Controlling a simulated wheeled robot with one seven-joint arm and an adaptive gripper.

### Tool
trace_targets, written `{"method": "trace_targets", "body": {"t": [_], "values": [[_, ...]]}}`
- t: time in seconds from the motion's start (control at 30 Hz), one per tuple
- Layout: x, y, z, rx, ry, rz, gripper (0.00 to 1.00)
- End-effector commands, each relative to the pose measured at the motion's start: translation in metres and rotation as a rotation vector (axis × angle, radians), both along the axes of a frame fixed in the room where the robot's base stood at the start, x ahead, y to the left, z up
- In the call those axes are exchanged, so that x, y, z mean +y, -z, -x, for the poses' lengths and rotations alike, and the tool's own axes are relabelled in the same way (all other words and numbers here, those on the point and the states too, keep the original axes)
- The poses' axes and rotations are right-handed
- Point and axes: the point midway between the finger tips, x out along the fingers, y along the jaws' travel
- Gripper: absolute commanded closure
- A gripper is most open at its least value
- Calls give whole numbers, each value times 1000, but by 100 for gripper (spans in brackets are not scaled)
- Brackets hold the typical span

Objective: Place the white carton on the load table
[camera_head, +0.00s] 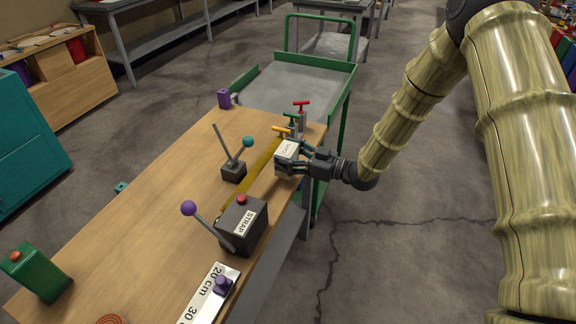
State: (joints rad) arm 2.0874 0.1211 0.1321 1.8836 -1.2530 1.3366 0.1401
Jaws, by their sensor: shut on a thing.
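The white carton (284,153) is a small pale box with dark lettering on its top. It is at the right edge of the wooden-topped table (150,215), near the far end. My gripper (294,156) reaches in from the right and is shut on the carton, with its dark fingers at the carton's right part. I cannot tell whether the carton's underside touches the tabletop. No label in view says which surface is the load table.
Coloured T-handles (300,107) stand just behind the carton. A lever with a teal knob (248,142), a dark STRAP box (240,225) and a purple-knobbed lever (189,208) stand on the tabletop. A green-framed cart (300,85) adjoins the far end. Left tabletop is mostly clear.

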Motion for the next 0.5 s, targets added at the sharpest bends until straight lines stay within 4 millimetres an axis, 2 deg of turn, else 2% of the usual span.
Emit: {"method": "trace_targets", "body": {"t": [0.13, 0.4, 0.5], "values": [[0, 7, 0, 1, 0, 0, 61], [0, 37, 0, 1, 0, 0, 61], [0, 42, 0, 0, 0, -1, 61]]}}
